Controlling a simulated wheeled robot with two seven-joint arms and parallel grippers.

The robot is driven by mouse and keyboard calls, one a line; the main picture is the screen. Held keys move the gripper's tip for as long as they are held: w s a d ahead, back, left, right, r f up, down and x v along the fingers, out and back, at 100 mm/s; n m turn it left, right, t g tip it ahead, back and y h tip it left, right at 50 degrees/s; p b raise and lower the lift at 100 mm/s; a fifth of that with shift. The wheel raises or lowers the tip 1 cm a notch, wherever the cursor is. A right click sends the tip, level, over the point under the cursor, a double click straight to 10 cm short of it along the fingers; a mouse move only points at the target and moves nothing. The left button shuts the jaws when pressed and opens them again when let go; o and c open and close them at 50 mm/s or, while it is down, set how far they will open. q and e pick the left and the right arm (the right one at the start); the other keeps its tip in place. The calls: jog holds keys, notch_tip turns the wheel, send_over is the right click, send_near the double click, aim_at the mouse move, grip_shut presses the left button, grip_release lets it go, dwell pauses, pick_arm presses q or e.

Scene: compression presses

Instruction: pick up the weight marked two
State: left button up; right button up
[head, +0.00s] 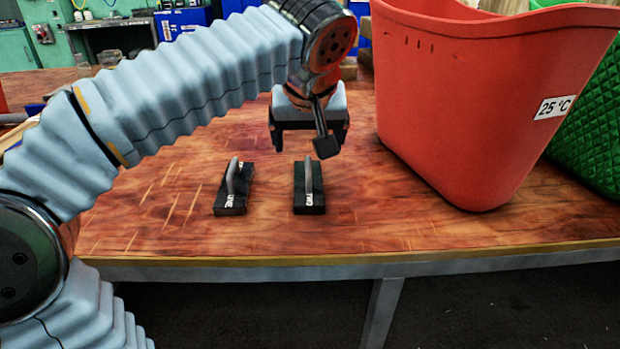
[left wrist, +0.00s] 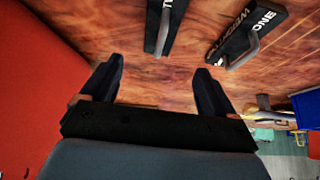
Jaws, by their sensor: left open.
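The weight marked two (head: 309,190) is a black block with a grey handle on top, standing on the wooden table, right of a similar weight (head: 233,192). In the left wrist view it shows at the top edge (left wrist: 172,26), partly cut off, with only a "T" of its label readable. The other weight, marked "ONE", also shows in the left wrist view (left wrist: 243,38). My left gripper (head: 308,135) is open and empty, above the table behind the weight marked two and apart from it. Its fingers also show in the left wrist view (left wrist: 156,85). My right gripper is not visible.
A large red bin (head: 480,90) labelled "25 °C" stands close to the right of my left gripper, with a green quilted container (head: 598,135) behind it. The table's front edge (head: 340,256) is near the weights. Table around the weights is clear.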

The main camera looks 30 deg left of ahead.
aim_at(308, 164)
pick_arm(q)
jog(key=x, duration=0.5)
jog(key=shift+w+a+f, duration=0.1)
jog(key=shift+w+f, duration=0.1)
jog(key=shift+f, duration=0.15)
jog(key=x, duration=0.5)
jog(key=shift+f, duration=0.25)
grip_shut()
jog(key=shift+r, duration=0.15)
